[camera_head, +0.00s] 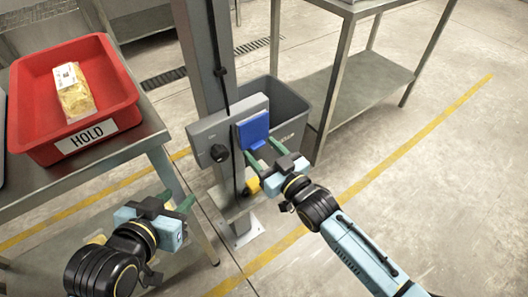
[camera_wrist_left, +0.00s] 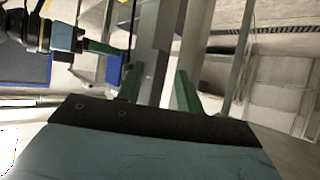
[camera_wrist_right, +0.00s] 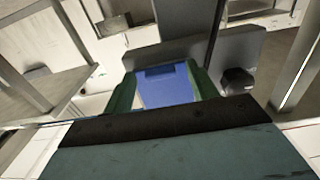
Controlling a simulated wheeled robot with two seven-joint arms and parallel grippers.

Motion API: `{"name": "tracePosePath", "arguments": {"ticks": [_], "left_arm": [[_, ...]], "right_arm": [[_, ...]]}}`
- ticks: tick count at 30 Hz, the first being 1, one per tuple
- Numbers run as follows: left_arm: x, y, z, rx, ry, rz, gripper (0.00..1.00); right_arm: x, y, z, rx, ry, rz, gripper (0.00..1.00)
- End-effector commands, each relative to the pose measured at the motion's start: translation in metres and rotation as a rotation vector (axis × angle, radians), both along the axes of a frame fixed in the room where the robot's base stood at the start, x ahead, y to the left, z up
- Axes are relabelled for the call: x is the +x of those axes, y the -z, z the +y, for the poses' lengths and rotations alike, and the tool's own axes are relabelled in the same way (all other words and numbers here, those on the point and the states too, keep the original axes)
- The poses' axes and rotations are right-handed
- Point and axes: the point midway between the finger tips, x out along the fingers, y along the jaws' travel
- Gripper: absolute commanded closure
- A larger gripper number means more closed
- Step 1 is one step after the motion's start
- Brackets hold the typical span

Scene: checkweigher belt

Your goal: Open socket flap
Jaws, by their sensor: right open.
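The blue socket flap (camera_head: 254,130) sits on the right part of the front of a grey socket box (camera_head: 212,137) fixed to a metal post. It looks flat against the box. My right gripper (camera_head: 264,153) is open and empty just below and in front of the flap. In the right wrist view the flap (camera_wrist_right: 167,86) shows between its two green fingers; I cannot tell whether they touch it. My left gripper (camera_head: 176,200) is open and empty, lower left of the box. In the left wrist view the flap (camera_wrist_left: 115,70) is partly hidden.
A black knob (camera_head: 219,153) is on the box, left of the flap. A yellow piece (camera_head: 253,185) hangs below the box. A grey bin (camera_head: 283,108) stands behind. A red HOLD tray (camera_head: 75,75) with a packet (camera_head: 74,97) is on the left table.

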Motion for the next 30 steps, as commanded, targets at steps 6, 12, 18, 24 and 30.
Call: {"name": "tracePosePath", "arguments": {"ticks": [6,12,18,24,30], "left_arm": [[0.000,0.000,0.000,0.000,0.000,0.001,0.64],[0.000,0.000,0.000,0.000,0.000,0.002,0.64],[0.000,0.000,0.000,0.001,-0.001,0.002,0.64],[-0.001,0.000,0.000,0.003,-0.001,0.010,0.64],[-0.017,0.017,0.009,0.034,-0.012,0.139,0.64]], "right_arm": [[0.000,0.000,0.000,0.000,0.000,0.000,0.51],[0.000,0.000,0.000,0.000,0.000,0.000,0.77],[0.000,0.000,0.000,0.000,0.000,0.000,1.00],[0.000,0.000,0.000,-0.001,0.000,0.002,1.00],[-0.001,-0.002,-0.001,-0.009,0.001,0.012,1.00]]}}
